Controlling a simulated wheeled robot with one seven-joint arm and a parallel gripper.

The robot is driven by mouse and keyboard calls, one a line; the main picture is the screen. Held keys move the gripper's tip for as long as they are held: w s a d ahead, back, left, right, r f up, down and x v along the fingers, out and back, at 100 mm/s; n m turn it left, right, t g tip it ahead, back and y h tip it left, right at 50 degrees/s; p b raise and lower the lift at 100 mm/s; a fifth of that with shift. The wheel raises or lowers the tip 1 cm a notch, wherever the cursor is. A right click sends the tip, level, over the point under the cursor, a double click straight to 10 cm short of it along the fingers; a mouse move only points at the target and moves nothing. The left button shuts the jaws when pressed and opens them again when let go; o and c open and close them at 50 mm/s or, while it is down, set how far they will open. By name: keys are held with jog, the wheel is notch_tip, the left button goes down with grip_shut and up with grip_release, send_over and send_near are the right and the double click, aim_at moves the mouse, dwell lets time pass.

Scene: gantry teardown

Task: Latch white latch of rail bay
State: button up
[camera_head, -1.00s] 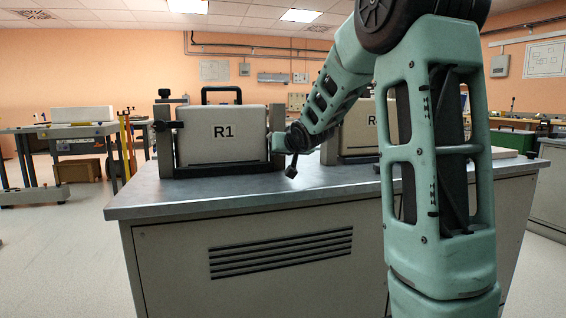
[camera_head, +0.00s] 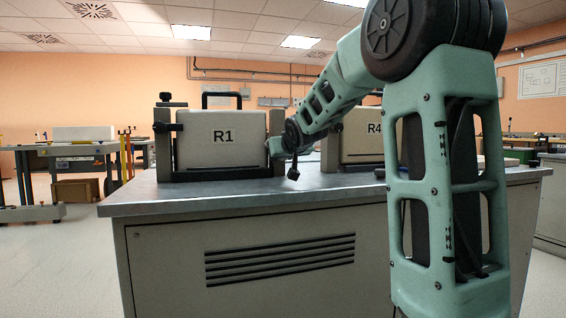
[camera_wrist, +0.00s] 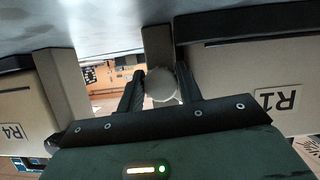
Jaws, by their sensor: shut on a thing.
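The white latch shows as a pale round knob (camera_wrist: 161,84) in the wrist view, between my two dark fingers. My gripper (camera_wrist: 161,92) is shut on it. The knob is beside a grey upright post (camera_wrist: 158,48) of the rail bay holding the R1 box (camera_wrist: 240,85). In the head view the R1 box (camera_head: 222,138) sits upright between posts on the bench. My wrist is at its right post (camera_head: 276,128), and hides the latch and the fingertips there.
The R4 box (camera_head: 362,138) stands in a second bay to the right, partly behind my arm. The grey bench (camera_head: 240,194) has a clear front strip. A dark clamp-like part (camera_head: 166,127) is on the left post of the R1 bay.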

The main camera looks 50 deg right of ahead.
jog(key=shift+f+n+b, duration=0.15)
jog(key=shift+n+b, duration=0.15)
jog(key=shift+b, duration=1.05)
jog(key=n+h+b, duration=0.1)
jog(key=b, duration=0.5)
jog(key=shift+f+g+b, duration=0.15)
jog(key=shift+g+b, duration=0.15)
jog(key=shift+n+h+b, duration=0.4)
jog(key=shift+n+b, duration=0.1)
jog(key=shift+b, duration=0.65)
jog(key=n+h+b, duration=0.1)
jog(key=b, duration=0.2)
jog(key=shift+n+g+b, duration=0.3)
jog(key=shift+n, duration=0.1)
jog(key=shift+r+n+h+b, duration=0.25)
jog(key=shift+n+h+b, duration=0.15)
jog(key=shift+n+b, duration=0.3)
jog(key=shift+r, duration=0.1)
jog(key=o, duration=1)
